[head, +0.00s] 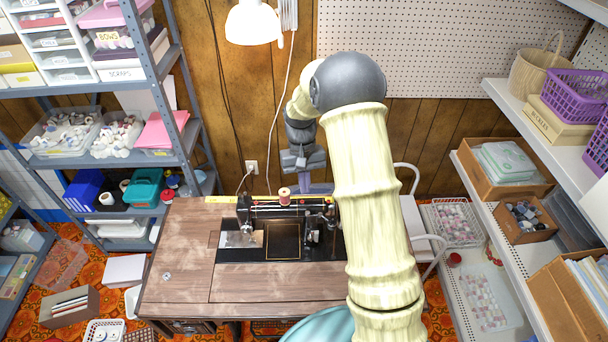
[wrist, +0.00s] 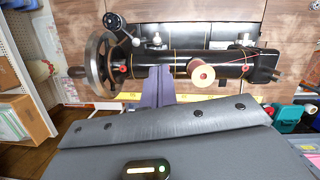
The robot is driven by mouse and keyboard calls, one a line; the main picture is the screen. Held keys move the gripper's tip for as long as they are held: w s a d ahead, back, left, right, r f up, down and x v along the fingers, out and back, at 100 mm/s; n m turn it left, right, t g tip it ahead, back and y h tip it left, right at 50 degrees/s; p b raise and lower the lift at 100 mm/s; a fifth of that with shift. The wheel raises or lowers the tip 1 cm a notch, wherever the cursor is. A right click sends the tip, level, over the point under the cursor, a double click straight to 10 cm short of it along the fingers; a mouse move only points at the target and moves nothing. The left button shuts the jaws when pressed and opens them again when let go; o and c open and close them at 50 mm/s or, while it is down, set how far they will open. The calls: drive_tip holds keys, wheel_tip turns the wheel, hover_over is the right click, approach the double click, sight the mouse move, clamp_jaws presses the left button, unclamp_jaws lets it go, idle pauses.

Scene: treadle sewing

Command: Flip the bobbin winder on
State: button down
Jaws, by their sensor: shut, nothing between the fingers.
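The black sewing machine (head: 268,207) sits on the wooden table. In the wrist view its black arm (wrist: 208,65) runs across the frame, with the spoked handwheel (wrist: 98,64) at the left end. A black lever-like part with a round end (wrist: 122,28) beside the handwheel may be the bobbin winder; I cannot tell its position. My gripper (wrist: 160,72) has its purple fingers together and empty, over or against the machine's rear edge, between the handwheel and the red thread spool (wrist: 201,74). In the head view my gripper (head: 318,188) is behind the machine; my arm hides the handwheel end.
The wooden table (head: 180,260) has free room left of the machine. A yellow tape measure (head: 222,199) lies along its back edge. A white chair (head: 420,215) stands to the right. Loaded shelves flank both sides, and a lamp (head: 254,22) hangs above.

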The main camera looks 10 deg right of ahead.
sight(305, 208)
drive_tip(key=p+x, duration=0.1)
drive_tip(key=x, duration=0.4)
drive_tip(key=shift+s+f, duration=0.1)
drive_tip(key=shift+f, duration=0.2)
drive_tip(key=shift+s+a+n+h, duration=0.3)
drive_tip(key=shift+s+n, duration=0.05)
drive_tip(key=shift+n, duration=0.75)
drive_tip(key=n, duration=0.1)
drive_tip(key=s+n, duration=0.1)
drive_tip(key=n, duration=0.1)
drive_tip(key=shift+s+a+h, duration=0.1)
drive_tip(key=shift+a+h, duration=0.15)
drive_tip(key=shift+h, duration=0.15)
drive_tip(key=p+v, duration=0.7)
drive_tip(key=v, duration=0.3)
drive_tip(key=shift+p, duration=0.35)
drive_tip(key=shift+s+d, duration=0.1)
